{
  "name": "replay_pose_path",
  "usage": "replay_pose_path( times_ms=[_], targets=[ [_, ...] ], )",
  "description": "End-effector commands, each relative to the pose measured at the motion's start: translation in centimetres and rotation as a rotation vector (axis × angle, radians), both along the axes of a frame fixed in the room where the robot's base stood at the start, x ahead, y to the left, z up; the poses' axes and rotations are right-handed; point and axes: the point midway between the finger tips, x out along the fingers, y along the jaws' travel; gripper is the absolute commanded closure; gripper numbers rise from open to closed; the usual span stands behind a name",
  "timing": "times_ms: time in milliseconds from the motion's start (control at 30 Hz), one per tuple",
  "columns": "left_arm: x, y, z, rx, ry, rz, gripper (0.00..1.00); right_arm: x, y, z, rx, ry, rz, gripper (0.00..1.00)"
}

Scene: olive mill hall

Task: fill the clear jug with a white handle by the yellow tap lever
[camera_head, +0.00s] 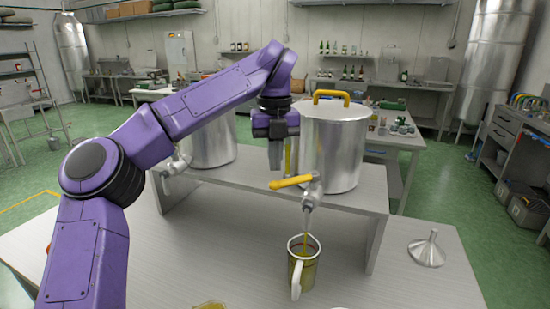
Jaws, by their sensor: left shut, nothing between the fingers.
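The clear jug (310,272) stands on the table under the tap (312,188), its white handle (296,279) facing me. A thin yellow-green stream (307,222) runs from the spout into the jug, and yellow-green liquid shows inside; its exact level is hard to tell. The yellow tap lever (291,182) points sideways to the left. My left gripper (275,163) is shut and empty, fingers down, just above the lever's left end; a gap between them is hard to judge. My right gripper is not in view.
A steel tank (334,150) with a yellow lid handle stands on the raised shelf (350,197) behind the tap. A second tank (212,145) with its own tap (175,166) is partly behind my arm. A metal funnel (427,251) lies right of the jug. The table between them is clear.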

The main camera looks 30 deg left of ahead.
Motion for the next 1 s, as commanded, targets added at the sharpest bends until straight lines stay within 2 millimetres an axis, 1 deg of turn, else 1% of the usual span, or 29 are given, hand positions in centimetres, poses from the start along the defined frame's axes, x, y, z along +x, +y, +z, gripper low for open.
replay_pose_path(
  times_ms=[533, 633, 900, 1000],
  targets=[
    [0.0, 0.0, -0.1, 0.0, 0.0, 0.0, 1.0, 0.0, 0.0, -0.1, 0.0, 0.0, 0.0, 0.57],
    [0.0, 0.0, -0.9, 0.0, 0.0, 0.0, 1.0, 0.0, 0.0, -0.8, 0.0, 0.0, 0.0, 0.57],
    [0.0, 0.0, -3.5, 0.0, 0.0, 0.001, 1.0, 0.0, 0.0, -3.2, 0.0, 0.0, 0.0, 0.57],
    [0.0, 0.0, -3.6, 0.0, 0.0, 0.0, 1.0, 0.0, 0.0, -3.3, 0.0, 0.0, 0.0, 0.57]
  ],
)
